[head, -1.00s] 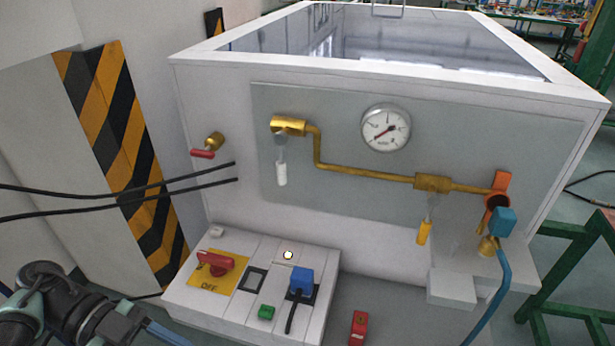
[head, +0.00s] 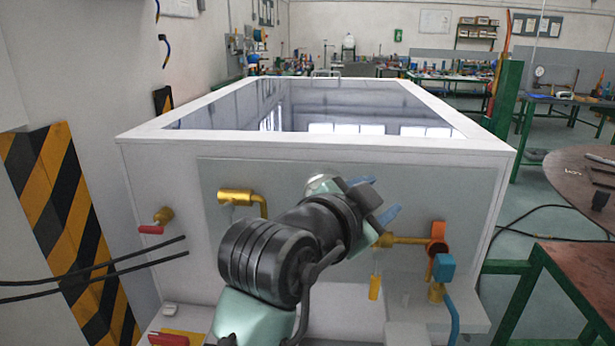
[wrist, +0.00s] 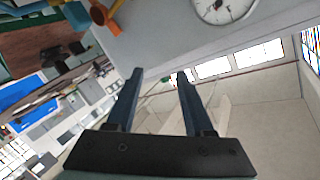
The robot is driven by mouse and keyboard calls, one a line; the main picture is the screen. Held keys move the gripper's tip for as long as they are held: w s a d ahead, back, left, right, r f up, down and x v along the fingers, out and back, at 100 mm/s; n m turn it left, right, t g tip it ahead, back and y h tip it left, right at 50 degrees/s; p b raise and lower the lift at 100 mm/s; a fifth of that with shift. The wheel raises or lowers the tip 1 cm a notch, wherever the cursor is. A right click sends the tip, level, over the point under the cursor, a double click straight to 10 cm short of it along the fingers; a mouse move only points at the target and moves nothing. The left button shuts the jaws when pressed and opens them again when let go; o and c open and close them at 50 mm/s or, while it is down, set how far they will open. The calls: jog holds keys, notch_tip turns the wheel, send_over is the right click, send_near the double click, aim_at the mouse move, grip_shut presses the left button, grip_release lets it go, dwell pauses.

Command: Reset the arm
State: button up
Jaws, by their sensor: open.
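My gripper (head: 383,202) is raised in front of the gas generator's front panel (head: 215,175) in the head view. Its blue fingers point up and to the right, apart and with nothing between them. In the wrist view my gripper (wrist: 158,75) also shows open and empty, its two dark blue fingers spread. My arm hides the middle of the panel, including most of the brass pipe and the gauge's place. The gauge (wrist: 222,8) shows at the top of the wrist view.
Right of my arm are an orange valve handle (head: 437,236), a blue connector (head: 443,267) and a yellow handle (head: 375,287). A red-handled valve (head: 152,229) and black cables (head: 95,271) are at left. A brown table (head: 590,185) stands at right.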

jog(key=s+a+r+n+t, duration=0.1)
jog(key=s+r+n+t, duration=0.15)
jog(key=r, duration=0.35)
jog(key=s+r+n+t, duration=0.2)
jog(key=r+t, duration=0.2)
jog(key=r, duration=0.3)
jog(key=s+a+r+n+t+y+p, duration=0.1)
jog(key=s+a+r+n+t+y, duration=0.35)
jog(key=s+r, duration=0.2)
jog(key=s+a+r+n+t+y, duration=0.4)
jog(key=s+r+n+y, duration=0.1)
jog(key=s, duration=0.3)
notch_tip(320, 180, up, 18)
jog(key=p, duration=1.8)
jog(key=shift+w+r+g+h, duration=0.2)
jog(key=shift+w+g+h, duration=0.05)
jog(key=shift+g+h, duration=0.1)
